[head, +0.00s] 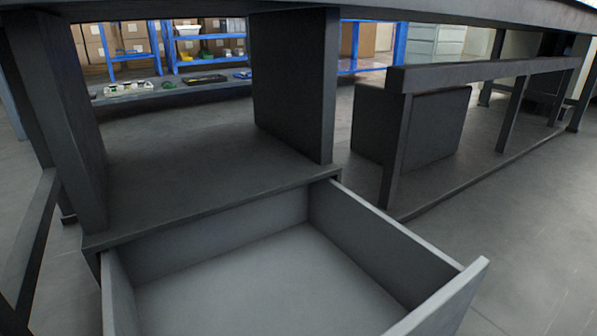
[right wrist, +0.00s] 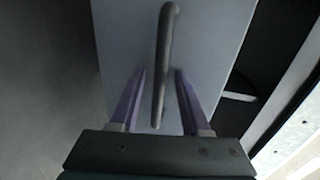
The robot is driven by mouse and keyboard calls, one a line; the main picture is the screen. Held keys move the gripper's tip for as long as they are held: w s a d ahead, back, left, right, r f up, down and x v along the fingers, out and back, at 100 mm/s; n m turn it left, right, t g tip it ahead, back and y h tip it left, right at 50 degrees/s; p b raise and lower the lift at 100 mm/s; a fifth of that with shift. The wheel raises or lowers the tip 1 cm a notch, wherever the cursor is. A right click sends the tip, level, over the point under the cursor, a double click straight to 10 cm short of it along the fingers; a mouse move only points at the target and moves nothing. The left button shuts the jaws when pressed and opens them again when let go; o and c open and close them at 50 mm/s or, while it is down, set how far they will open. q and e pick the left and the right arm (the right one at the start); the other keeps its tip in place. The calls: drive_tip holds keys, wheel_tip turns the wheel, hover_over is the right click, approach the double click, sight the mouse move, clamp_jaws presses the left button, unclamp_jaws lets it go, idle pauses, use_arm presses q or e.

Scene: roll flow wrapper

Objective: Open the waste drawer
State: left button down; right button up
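The waste drawer (head: 250,285) is grey and stands pulled out, low in the head view, under the dark shelf. It is empty where I can see into it. Its front panel (head: 445,300) shows at the lower right, and its near edge runs out of the picture. In the right wrist view, a dark bar handle (right wrist: 165,65) stands on the pale drawer front (right wrist: 210,50). My right gripper (right wrist: 160,75) is open, with its two purple fingers on either side of the handle and gaps to both. My left gripper is not in view.
A dark frame with a flat shelf (head: 190,170) and upright panels (head: 295,85) stands above and behind the drawer. A dark box (head: 435,125) stands on the low platform to the right. Grey floor (head: 540,225) is clear at the right.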

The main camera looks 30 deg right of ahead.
drive_tip(key=shift+s+r, duration=0.1)
drive_tip(key=shift+s, duration=0.2)
drive_tip(key=p+v, duration=0.3)
drive_tip(key=v, duration=0.6)
drive_tip(key=shift+s, duration=0.2)
